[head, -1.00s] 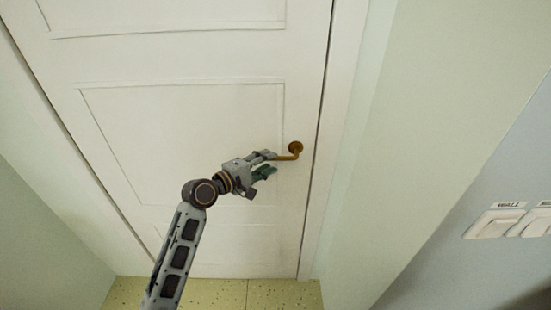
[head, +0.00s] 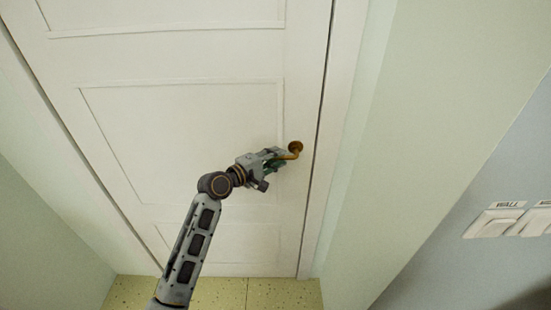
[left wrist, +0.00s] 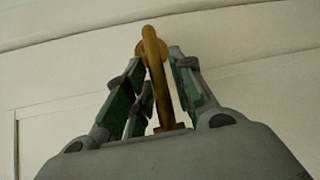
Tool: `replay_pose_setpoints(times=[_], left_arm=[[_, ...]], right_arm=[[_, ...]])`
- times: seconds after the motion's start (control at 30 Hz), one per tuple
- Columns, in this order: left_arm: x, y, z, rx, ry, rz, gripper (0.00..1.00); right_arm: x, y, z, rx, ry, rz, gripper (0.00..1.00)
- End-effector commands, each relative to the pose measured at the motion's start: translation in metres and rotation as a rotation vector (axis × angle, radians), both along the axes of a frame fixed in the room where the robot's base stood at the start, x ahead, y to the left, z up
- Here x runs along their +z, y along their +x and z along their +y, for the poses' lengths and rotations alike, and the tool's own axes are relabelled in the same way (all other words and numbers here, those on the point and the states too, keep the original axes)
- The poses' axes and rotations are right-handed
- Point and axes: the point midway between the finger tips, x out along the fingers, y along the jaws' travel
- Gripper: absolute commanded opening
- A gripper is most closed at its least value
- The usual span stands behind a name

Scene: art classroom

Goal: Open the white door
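The white door (head: 180,130) fills most of the head view and stands closed in its frame. Its brass lever handle (head: 296,147) is at the door's right edge, with the lever pointing left. My left gripper (head: 279,159) is at the lever. In the left wrist view the brass handle (left wrist: 153,50) runs between the green-padded fingers of my left gripper (left wrist: 156,62). The fingers are apart on both sides of the lever, with gaps showing, so it looks open around it. My right gripper is not in view.
A pale door frame and wall (head: 430,110) stand close on the right. Another wall (head: 40,240) is at the left. Speckled yellow floor (head: 270,293) shows below the door.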

Motion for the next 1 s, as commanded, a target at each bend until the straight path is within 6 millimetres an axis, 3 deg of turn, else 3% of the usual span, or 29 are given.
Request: replay_pose_setpoints(times=[0.17, 1.0], left_arm=[[0.000, 0.000, 0.000, 0.000, 0.000, 0.000, 0.00], [-0.007, 0.000, 0.000, 0.000, -0.062, 0.001, 0.00]], right_arm=[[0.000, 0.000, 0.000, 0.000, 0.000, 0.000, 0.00], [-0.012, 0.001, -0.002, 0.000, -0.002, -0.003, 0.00]])
